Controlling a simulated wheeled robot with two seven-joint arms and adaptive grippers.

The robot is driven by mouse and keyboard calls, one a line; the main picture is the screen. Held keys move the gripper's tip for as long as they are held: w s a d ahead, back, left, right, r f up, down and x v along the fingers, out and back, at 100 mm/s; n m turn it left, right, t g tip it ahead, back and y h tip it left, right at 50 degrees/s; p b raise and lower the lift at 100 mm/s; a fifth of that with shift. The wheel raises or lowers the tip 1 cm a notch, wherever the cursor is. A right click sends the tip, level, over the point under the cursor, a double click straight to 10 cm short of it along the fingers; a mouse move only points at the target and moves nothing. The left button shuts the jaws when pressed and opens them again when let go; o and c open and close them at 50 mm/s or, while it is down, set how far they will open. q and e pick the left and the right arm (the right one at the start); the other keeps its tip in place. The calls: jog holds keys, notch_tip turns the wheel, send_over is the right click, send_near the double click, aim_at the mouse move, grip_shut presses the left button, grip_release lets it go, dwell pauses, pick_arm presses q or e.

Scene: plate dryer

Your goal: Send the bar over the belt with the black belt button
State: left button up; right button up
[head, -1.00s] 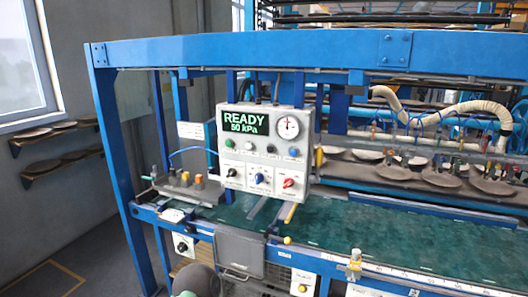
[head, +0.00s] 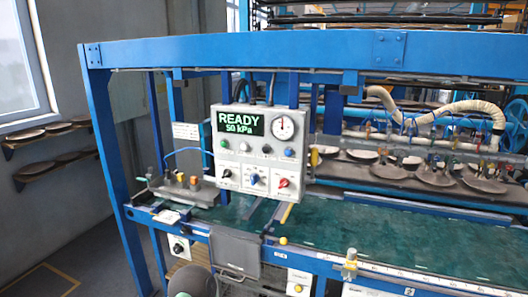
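The control box (head: 210,165) stands behind the belt at the left and its screen (head: 240,122) reads READY 50 kPa. A row of small buttons runs under the screen: green, white, black and blue. The black button (head: 266,148) is third from the left; its label is too small to read. The bar (head: 425,143), with pipes and a thick white hose, hangs at the right above the row of plates, behind the green belt (head: 390,232). Neither gripper shows. A dark rounded part of my own body is at the bottom edge.
Black, blue and red knobs (head: 283,183) sit low on the control box. A grey hanging panel (head: 236,250) and a yellow knob (head: 283,241) are at the belt's front edge. A blue frame beam (head: 250,50) crosses above. The belt's right part is clear.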

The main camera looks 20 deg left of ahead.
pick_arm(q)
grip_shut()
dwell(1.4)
